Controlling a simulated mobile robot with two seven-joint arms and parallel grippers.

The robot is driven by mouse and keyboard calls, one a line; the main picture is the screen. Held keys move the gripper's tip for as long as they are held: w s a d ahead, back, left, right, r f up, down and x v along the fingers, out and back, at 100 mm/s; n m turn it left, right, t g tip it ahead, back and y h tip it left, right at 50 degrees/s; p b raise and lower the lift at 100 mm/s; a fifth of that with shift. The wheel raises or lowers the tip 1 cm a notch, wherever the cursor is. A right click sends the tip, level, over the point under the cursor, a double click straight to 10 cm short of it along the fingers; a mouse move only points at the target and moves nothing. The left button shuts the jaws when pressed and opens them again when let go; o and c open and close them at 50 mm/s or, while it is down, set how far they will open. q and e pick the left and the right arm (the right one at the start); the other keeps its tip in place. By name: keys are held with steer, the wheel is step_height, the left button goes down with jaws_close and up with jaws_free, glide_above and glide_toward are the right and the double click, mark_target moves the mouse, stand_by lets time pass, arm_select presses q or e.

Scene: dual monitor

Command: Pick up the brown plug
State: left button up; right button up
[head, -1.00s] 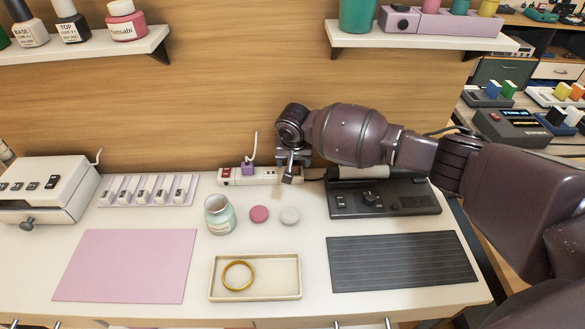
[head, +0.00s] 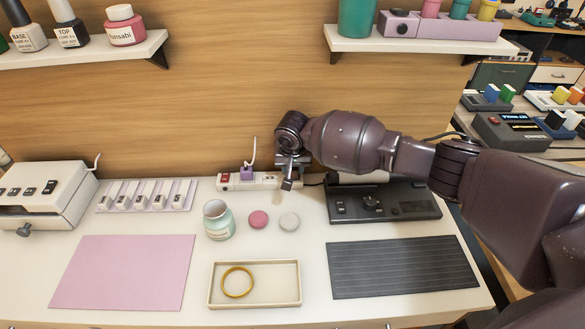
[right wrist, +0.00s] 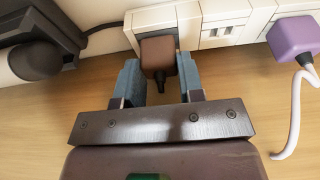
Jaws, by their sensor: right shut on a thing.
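The brown plug (right wrist: 158,52) sits at the right-hand end of the white power strip (head: 227,181), seated in or right against a socket. My right gripper (right wrist: 158,72) is shut on the plug, one blue-grey finger on each side of it. In the head view my right gripper (head: 287,180) is at the strip's right end and hides the plug. The strip also shows in the right wrist view (right wrist: 221,22). My left gripper is not in view.
A purple plug (head: 247,174) with a white cord stands in the same strip. A black console (head: 385,201) is close to the right. A mint jar (head: 218,220) and two round lids (head: 258,219) stand in front. A wooden wall (head: 200,110) is behind.

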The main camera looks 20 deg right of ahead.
steer(key=shift+r, duration=0.55)
step_height(320, 180, up, 3)
steer(key=shift+f+p, duration=0.15)
steer(key=shift+p, duration=0.35)
arm_select(q)
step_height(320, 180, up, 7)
steer(key=p, duration=0.6)
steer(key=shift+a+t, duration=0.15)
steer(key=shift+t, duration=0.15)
arm_select(e)
steer(key=s+a+r, duration=0.1)
steer(key=s+a, duration=0.1)
steer(key=s, duration=0.6)
steer(key=s+a, duration=0.3)
steer(key=s, duration=0.6)
steer(key=shift+r, duration=0.4)
arm_select(q)
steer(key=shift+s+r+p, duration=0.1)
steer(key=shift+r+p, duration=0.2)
steer(key=shift+p, duration=0.05)
arm_select(e)
steer(key=shift+s+r, duration=0.15)
steer(key=shift+r, duration=0.15)
